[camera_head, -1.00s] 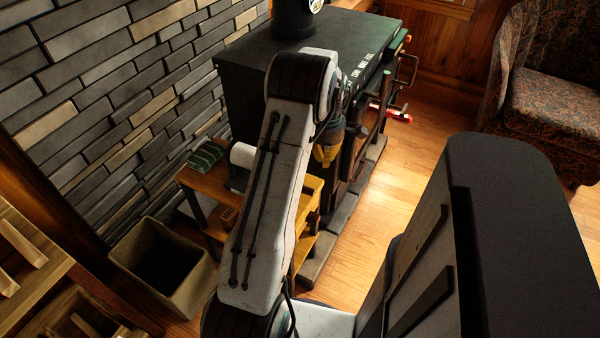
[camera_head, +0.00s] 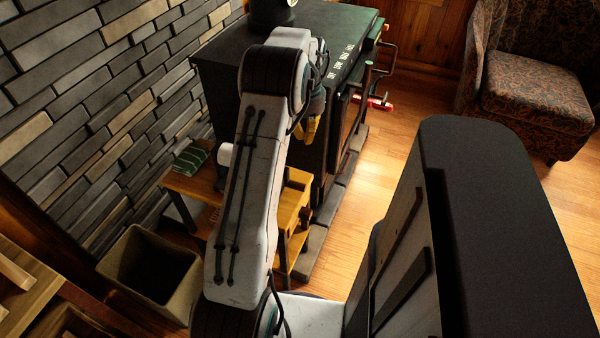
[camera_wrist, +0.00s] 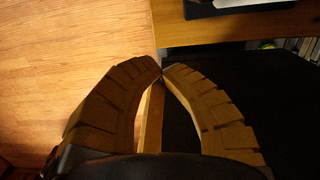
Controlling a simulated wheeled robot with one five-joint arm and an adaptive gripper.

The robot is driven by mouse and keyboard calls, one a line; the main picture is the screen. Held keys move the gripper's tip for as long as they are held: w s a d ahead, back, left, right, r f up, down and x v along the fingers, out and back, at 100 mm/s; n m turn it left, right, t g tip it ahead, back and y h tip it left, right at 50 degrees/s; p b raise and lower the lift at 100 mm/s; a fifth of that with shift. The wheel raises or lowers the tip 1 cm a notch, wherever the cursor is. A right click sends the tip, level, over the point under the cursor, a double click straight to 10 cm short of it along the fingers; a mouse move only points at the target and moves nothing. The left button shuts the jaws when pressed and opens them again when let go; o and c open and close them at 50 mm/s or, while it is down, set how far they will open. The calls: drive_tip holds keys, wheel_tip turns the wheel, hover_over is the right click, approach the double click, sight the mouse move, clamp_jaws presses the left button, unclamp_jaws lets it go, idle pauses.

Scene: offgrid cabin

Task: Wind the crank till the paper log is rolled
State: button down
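A white roll (camera_head: 225,155), probably the paper, shows partly behind my arm on a small wooden table (camera_head: 180,184) in the head view. A small dark red knob (camera_head: 304,216) is at the table's right side; I cannot tell whether it belongs to the crank.
The black stove (camera_head: 270,65) stands close beyond the table, with handles on its right side. An open bin (camera_head: 150,272) stands at the lower left against the brick wall. A patterned armchair (camera_head: 535,90) is at the upper right. Wooden floor (camera_head: 400,130) lies clear between.

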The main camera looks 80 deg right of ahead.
drive_tip(key=shift+m, duration=0.6)
drive_tip(key=f, duration=0.3)
drive_tip(key=f+b, duration=0.1)
drive_tip(key=f, duration=0.2)
drive_tip(key=f+b, duration=0.1)
drive_tip(key=f, duration=0.3)
drive_tip(key=shift+a+f, duration=0.1)
drive_tip(key=shift+a, duration=0.2)
drive_tip(key=shift+w+a+f, duration=0.15)
drive_tip(key=shift+w+a, duration=0.1)
drive_tip(key=shift+a, duration=0.7)
drive_tip(key=shift+w+a+f, duration=0.1)
drive_tip(key=shift+w+a, duration=0.1)
drive_tip(key=shift+a, duration=0.7)
